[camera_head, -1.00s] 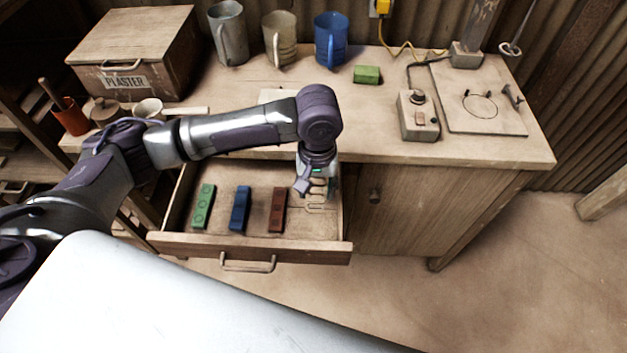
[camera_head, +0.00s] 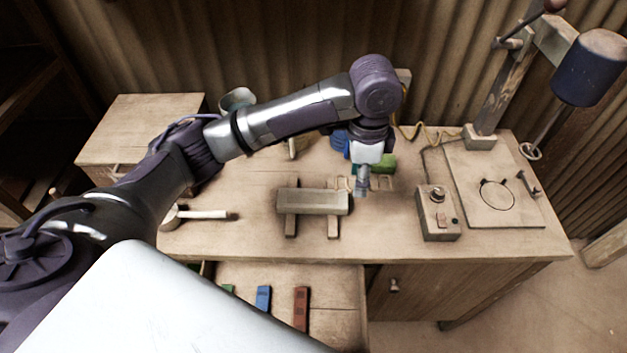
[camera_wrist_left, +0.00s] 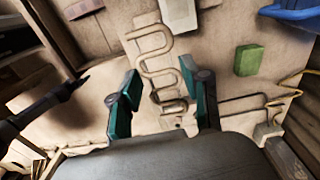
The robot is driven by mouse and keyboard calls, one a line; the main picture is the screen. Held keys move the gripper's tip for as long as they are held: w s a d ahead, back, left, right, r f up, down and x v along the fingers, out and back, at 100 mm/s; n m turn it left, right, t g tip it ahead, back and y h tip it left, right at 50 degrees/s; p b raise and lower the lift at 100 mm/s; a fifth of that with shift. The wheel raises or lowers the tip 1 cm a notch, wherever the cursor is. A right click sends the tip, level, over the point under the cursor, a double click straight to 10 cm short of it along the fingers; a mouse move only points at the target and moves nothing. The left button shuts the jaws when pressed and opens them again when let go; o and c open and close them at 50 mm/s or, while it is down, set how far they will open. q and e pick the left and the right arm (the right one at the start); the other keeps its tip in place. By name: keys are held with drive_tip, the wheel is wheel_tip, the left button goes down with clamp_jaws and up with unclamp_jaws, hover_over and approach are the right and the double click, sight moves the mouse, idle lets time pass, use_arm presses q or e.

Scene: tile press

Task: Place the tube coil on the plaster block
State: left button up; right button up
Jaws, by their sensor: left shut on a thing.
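The tube coil, a pale tube bent into several loops, lies between the fingers of my left gripper (camera_wrist_left: 160,108) in the left wrist view, where its loops (camera_wrist_left: 150,45) show well. In the head view my left gripper (camera_head: 362,188) is above the bench with the coil (camera_head: 344,183), partly hidden by the gripper. The plaster block (camera_head: 318,204) is a pale oblong on two wooden strips, just left of the gripper; it also shows at the top of the left wrist view (camera_wrist_left: 179,14). The coil is held near the block's right end. My right gripper is out of view.
A green block (camera_head: 388,163) and blue mug (camera_head: 338,141) stand behind the gripper. A switch box (camera_head: 438,215) and a board (camera_head: 490,190) with a wire ring are to the right. The open drawer (camera_head: 335,315) below holds coloured blocks.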

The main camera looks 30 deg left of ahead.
use_arm(q)
drive_tip(key=p, duration=0.2)
hover_over(308, 197)
drive_tip(key=f, duration=0.6)
drive_tip(key=shift+d+f, duration=0.2)
drive_tip(key=shift+a+f, duration=0.15)
wheel_tip(308, 197, down, 3)
drive_tip(key=shift+s+f+p, duration=0.1)
drive_tip(key=shift+p, duration=0.65)
drive_tip(key=shift+f, duration=0.4)
drive_tip(key=shift+f, duration=0.1)
drive_tip(key=o, duration=0.9)
drive_tip(key=shift+c, duration=0.2)
drive_tip(key=shift+o, duration=0.4)
